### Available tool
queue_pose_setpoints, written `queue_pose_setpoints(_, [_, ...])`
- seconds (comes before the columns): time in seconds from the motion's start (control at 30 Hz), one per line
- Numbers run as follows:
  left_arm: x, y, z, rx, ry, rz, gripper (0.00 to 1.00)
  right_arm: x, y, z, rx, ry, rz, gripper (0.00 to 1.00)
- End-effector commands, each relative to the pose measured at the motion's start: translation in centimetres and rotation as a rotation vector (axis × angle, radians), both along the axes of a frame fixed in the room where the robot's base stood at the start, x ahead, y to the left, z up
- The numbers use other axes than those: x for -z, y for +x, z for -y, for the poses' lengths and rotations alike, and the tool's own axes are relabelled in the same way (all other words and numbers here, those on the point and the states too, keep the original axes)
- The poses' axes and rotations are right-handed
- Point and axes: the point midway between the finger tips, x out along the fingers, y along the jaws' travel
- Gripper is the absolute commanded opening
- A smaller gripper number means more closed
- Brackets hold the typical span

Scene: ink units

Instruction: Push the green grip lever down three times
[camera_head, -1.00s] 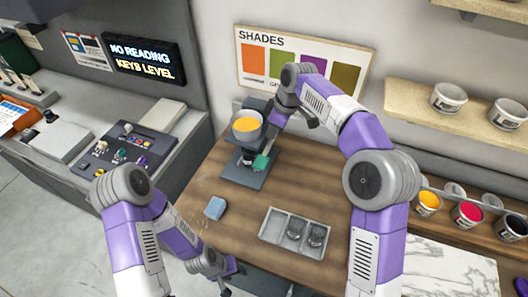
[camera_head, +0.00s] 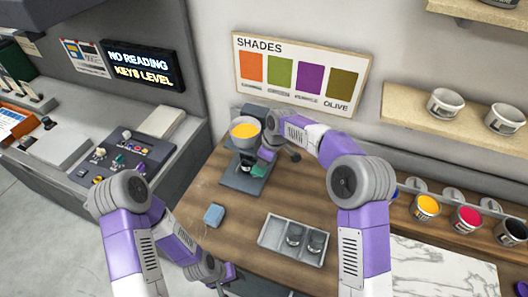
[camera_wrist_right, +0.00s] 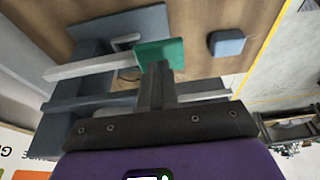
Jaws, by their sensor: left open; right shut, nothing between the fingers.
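The green grip lever (camera_head: 259,171) is at the front of a grey dispenser (camera_head: 240,178) on the wooden table, under a bowl (camera_head: 245,138) holding orange-yellow ink. In the right wrist view the green grip (camera_wrist_right: 160,53) is a block at the end of pale bars. My right gripper (camera_head: 268,154) is at the grip. In its wrist view the shut fingers (camera_wrist_right: 158,68) reach the grip's near edge with nothing between them. Contact seems likely, but a small gap cannot be ruled out. My left gripper (camera_head: 226,274) is low at the table's front left edge, open and away from the lever.
A blue block (camera_head: 213,215) lies in front of the dispenser. A grey tray (camera_head: 268,238) with two dark round items stands to the right. A control panel (camera_head: 125,155) and a lit sign (camera_head: 143,63) reading "NO READING KEYS LEVEL" are at left.

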Motion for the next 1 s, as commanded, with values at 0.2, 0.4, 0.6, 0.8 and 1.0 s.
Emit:
queue_pose_setpoints(0.2, [-0.1, 0.0, 0.0, 0.0, 0.0, 0.0, 0.5, 1.0, 0.0, 0.1, 0.0, 0.0, 0.001, 0.0])
queue_pose_setpoints(0.4, [-0.1, 0.0, 0.0, 0.0, 0.0, 0.0, 0.5, 1.0, 0.0, 0.0, 0.0, 0.0, 0.001, 0.0])
queue_pose_setpoints(0.6, [0.2, 0.0, 0.0, 0.0, 0.0, 0.0, 0.5, 1.1, 0.0, 0.0, -0.001, -0.003, 0.006, 0.0])
queue_pose_setpoints(0.8, [1.8, 0.0, 0.0, 0.0, 0.0, 0.0, 0.5, 2.1, -0.1, -0.1, -0.003, -0.017, 0.043, 0.0])
queue_pose_setpoints(1.0, [5.0, 0.0, 0.0, 0.0, 0.0, 0.0, 0.5, 4.0, -0.2, -0.3, -0.002, -0.049, 0.119, 0.0])
